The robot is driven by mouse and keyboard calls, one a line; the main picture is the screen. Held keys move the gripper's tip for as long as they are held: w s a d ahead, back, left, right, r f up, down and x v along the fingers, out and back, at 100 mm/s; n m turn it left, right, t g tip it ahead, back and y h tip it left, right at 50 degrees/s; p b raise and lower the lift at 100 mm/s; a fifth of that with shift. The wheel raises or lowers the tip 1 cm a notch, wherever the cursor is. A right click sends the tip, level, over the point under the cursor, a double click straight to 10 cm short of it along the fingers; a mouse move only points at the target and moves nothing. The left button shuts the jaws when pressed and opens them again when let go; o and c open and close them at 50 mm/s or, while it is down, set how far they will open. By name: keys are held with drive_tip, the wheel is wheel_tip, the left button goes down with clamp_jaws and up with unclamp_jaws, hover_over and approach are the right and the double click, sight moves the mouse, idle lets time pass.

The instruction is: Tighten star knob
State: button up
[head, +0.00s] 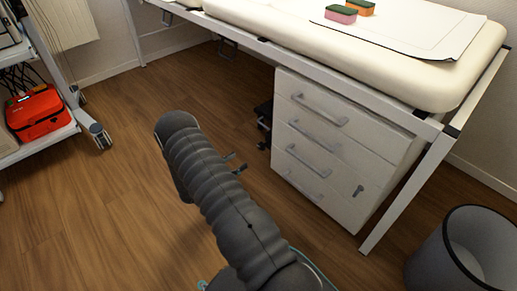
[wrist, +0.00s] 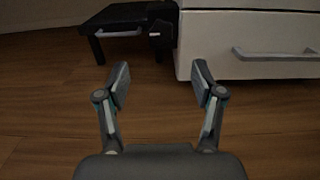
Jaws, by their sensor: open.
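My gripper (wrist: 160,85) is open in the wrist view, its two fingers apart with nothing between them. Beyond the fingers are wooden floor and the base of a white drawer cabinet. In the head view the gripper's tips (head: 236,163) show as small dark parts beside my grey arm, over the floor and left of the cabinet. I cannot make out a star knob in either view. A small dark block (wrist: 160,34) sits between a black step stool and the cabinet; its shape is too dark to tell.
The white drawer cabinet (head: 335,150) stands under a padded table (head: 370,60) bearing a pink sponge (head: 341,15) and an orange sponge (head: 362,8). The low black stool (wrist: 125,20) is left of the cabinet. A grey bin (head: 425,265) is at right, a red bag (head: 36,112) on a cart at left.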

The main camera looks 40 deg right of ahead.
sight(260, 147)
drive_tip(key=d, duration=0.8)
drive_tip(key=w+d+b, duration=0.1)
drive_tip(key=d, duration=0.3)
drive_tip(key=c, duration=1.1)
drive_tip(key=shift+s, duration=0.1)
drive_tip(key=shift+c, duration=0.2)
